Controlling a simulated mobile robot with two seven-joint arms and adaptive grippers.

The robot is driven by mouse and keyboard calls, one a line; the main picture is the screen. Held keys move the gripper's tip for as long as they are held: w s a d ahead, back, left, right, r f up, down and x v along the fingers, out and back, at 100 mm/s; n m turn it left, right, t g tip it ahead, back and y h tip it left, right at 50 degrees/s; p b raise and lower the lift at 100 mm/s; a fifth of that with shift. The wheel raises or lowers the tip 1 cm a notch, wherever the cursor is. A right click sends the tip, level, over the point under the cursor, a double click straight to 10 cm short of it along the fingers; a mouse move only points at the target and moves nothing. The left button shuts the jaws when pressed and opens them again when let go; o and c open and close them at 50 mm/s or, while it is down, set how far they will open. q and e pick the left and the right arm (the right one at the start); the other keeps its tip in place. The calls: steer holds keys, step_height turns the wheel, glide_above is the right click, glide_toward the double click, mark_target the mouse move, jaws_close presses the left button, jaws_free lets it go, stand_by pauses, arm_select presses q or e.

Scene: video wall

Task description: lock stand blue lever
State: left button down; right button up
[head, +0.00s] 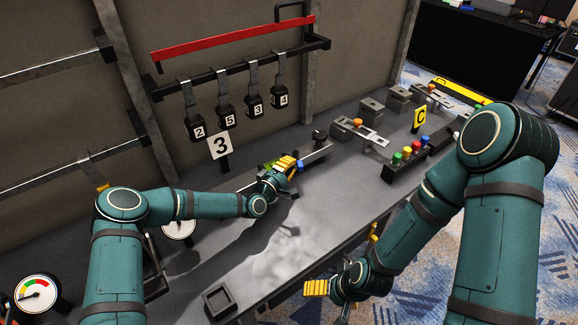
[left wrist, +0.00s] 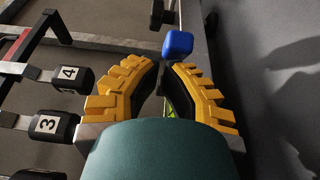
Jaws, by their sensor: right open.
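The blue lever knob (head: 299,165) shows just beyond my left gripper (head: 292,162) in the head view. In the left wrist view the blue knob (left wrist: 178,44) sits at the tips of the yellow fingers of my left gripper (left wrist: 166,63). The fingers curve inward with a gap between them, and I cannot tell whether they touch the knob. The lever's lower part is hidden. A grey metal bar (head: 318,153) with a black knob (head: 319,134) lies just beyond the gripper. My right gripper (head: 343,261) is open and empty by the bench's front edge.
A rack holds black weights (head: 225,115) labelled 2, 5, 3 and 4 behind a plate marked 3 (head: 219,146). To the right are an orange-knobbed slide (head: 358,125), a box with coloured buttons (head: 408,153) and a yellow C sign (head: 420,118). The front bench top (head: 270,250) is mostly clear.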

arm_select(q)
steer(key=shift+d+y, duration=0.25)
steer(key=shift+y, duration=0.05)
